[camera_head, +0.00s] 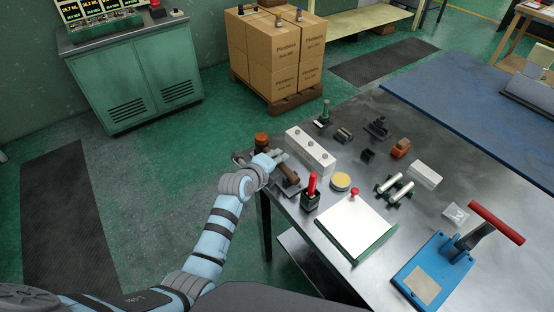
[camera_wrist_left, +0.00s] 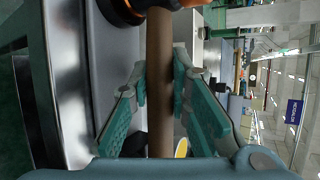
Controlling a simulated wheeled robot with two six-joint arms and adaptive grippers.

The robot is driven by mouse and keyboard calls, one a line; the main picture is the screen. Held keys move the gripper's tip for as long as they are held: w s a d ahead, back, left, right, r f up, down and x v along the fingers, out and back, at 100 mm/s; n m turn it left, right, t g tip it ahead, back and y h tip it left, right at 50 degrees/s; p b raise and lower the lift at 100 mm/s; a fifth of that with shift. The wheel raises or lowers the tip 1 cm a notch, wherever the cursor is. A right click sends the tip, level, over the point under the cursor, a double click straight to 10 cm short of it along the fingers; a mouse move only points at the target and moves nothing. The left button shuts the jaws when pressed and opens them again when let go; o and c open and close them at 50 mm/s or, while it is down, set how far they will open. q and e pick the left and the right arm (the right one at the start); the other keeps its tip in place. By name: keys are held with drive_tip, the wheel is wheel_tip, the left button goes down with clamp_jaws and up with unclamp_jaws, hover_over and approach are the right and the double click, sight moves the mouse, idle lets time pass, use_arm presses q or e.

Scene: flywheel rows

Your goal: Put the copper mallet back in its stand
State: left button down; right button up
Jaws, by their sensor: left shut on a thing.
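The copper mallet has a brown handle (camera_wrist_left: 160,85) and an orange and dark head (camera_wrist_left: 125,8), which is cut off by the top edge of the left wrist view. In the head view the mallet's head (camera_head: 261,140) shows just beyond my left gripper (camera_head: 276,157), at the table's left corner. My left gripper is shut on the handle, with a finger on either side of it in the left wrist view (camera_wrist_left: 160,88). A dark grey piece (camera_head: 290,187) lies beneath the gripper; I cannot tell whether it is the stand. My right gripper is not in view.
A pale block with holes (camera_head: 312,151) stands right beside the gripper. A dark green holder with a red-handled tool (camera_head: 310,198), a yellow-topped disc (camera_head: 340,181) and a white plate (camera_head: 352,228) are nearby. A blue press (camera_head: 432,272) stands at the front right.

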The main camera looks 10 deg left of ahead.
use_arm(q)
drive_tip(key=shift+r, duration=0.1)
drive_tip(key=c, duration=1.4)
unclamp_jaws()
drive_tip(key=v, duration=1.2)
drive_tip(key=shift+s, duration=0.1)
